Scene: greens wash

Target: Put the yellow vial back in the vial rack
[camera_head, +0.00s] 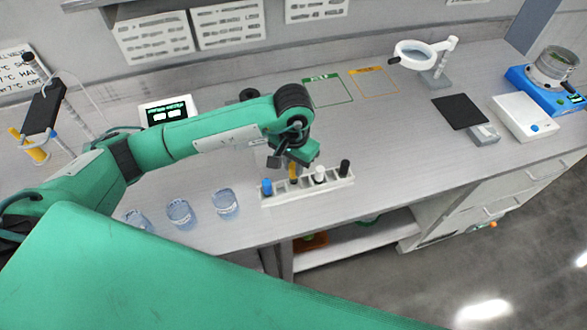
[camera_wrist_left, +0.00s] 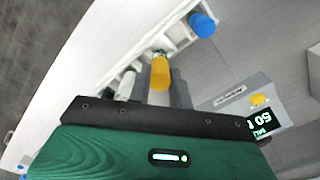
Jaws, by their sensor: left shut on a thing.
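The yellow vial (camera_head: 294,171) is upright over the white vial rack (camera_head: 306,190), between the blue-capped vial (camera_head: 267,187) and the white-capped vial (camera_head: 319,174). My left gripper (camera_head: 294,160) is above the rack, shut on the yellow vial. In the left wrist view the yellow vial (camera_wrist_left: 160,73) sticks out past the gripper's edge, its far end at a rack slot. I cannot tell how deep it sits in the slot. The blue cap (camera_wrist_left: 202,25) shows beside it on the rack (camera_wrist_left: 179,34). My right gripper is not in view.
A black-capped vial (camera_head: 344,167) stands at the rack's right end. Several glass beakers, one of them a beaker (camera_head: 225,204), stand left of the rack near the front edge. A small display device (camera_head: 169,112) stands behind.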

